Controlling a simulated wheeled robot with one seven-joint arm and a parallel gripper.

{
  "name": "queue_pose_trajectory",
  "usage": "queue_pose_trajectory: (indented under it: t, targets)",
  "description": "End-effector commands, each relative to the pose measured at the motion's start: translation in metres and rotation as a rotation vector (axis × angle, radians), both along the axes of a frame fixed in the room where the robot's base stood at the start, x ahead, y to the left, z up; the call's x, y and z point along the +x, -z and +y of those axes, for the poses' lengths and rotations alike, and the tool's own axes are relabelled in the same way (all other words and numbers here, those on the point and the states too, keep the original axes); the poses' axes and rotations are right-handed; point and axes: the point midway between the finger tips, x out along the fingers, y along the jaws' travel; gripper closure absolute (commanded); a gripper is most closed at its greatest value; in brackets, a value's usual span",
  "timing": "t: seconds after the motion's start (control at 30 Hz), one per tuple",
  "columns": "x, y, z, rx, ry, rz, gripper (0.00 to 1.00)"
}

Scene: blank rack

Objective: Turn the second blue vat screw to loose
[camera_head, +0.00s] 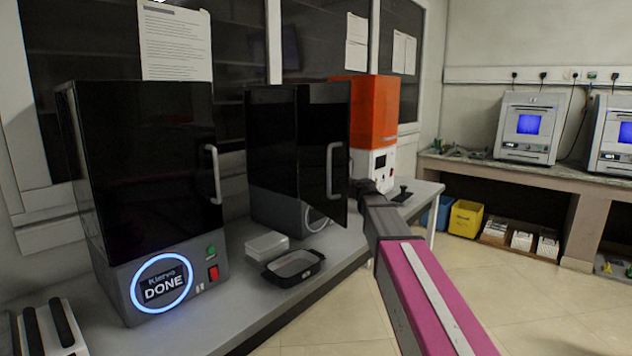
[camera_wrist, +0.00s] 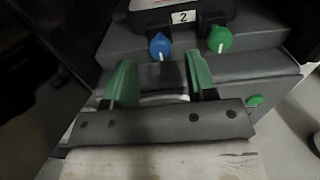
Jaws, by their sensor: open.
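The blue vat screw (camera_wrist: 159,47) shows in the wrist view as a round knob with a white mark, left of and below a label reading "2" (camera_wrist: 183,17). A green knob (camera_wrist: 220,39) sits to the right of the label. My gripper (camera_wrist: 160,77) is open with nothing between its green-padded fingers. The blue screw is ahead of the gap between the fingers, apart from both. In the head view, my arm reaches to the middle printer (camera_head: 272,185), whose dark door (camera_head: 325,125) stands open and hides the gripper and screws.
A printer (camera_head: 140,150) with a lit "DONE" ring stands left. A black tray (camera_head: 293,266) and a white stack (camera_head: 266,245) lie on the bench before the middle printer. An orange-topped machine (camera_head: 365,105) stands behind. A green button (camera_wrist: 255,100) is right of my fingers.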

Motion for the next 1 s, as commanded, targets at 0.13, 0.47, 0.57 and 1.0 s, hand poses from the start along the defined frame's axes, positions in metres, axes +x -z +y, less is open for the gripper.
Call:
queue_pose_trajectory:
  t: [0.13, 0.47, 0.57, 1.0]
  targets:
    - [0.016, 0.0, 0.019, 0.0, -0.001, 0.0, 0.49]
    - [0.026, 0.0, 0.033, -0.001, 0.0, -0.001, 0.49]
    - [0.026, 0.0, 0.033, -0.001, 0.001, -0.001, 0.49]
    - [0.025, 0.0, 0.033, -0.002, 0.0, -0.002, 0.96]
